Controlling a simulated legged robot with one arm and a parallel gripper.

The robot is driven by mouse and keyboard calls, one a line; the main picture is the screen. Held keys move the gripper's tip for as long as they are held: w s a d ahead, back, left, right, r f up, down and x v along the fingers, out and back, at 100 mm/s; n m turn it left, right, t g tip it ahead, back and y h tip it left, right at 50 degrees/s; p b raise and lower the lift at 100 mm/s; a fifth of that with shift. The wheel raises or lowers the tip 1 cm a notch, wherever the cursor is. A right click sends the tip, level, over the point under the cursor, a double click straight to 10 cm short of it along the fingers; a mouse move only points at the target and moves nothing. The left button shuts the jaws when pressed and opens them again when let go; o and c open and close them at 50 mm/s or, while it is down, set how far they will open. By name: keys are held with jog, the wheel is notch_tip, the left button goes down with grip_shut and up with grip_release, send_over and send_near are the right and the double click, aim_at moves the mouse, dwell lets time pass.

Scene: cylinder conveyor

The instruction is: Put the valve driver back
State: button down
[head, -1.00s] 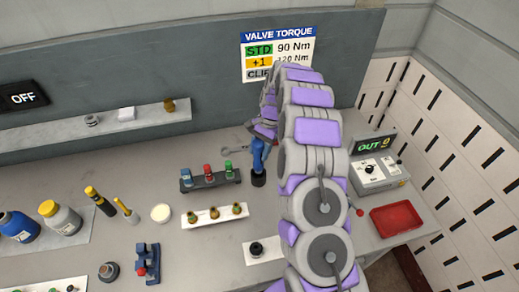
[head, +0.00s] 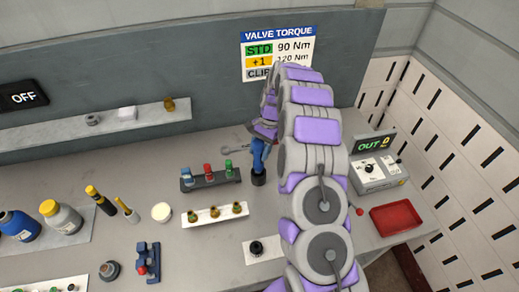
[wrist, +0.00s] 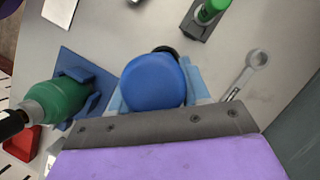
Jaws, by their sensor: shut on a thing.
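My gripper (wrist: 158,95) is shut on a blue, round-topped tool, the valve driver (wrist: 153,83), with light-blue fingers on both sides of it. In the head view the blue part of the gripper and tool (head: 258,155) shows left of my arm, above a black round end (head: 257,179) at the bench top. I cannot tell whether that end rests on the bench. In the wrist view a green tool (wrist: 62,108) sits in a blue holder (wrist: 85,70) to the left. My arm hides that part of the bench in the head view.
A dark rack (head: 210,181) with blue, red and green pieces stands just left of the gripper. A white strip (head: 215,215) with brass fittings lies in front. A wrench (head: 232,150) lies behind. A control box (head: 378,172) and red tray (head: 397,218) are at right.

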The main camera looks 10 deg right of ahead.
jog(key=shift+f, duration=3)
jog(key=shift+c, duration=2.3)
grip_release()
jog(key=shift+r+p, duration=0.8)
jog(key=shift+r, duration=2.2)
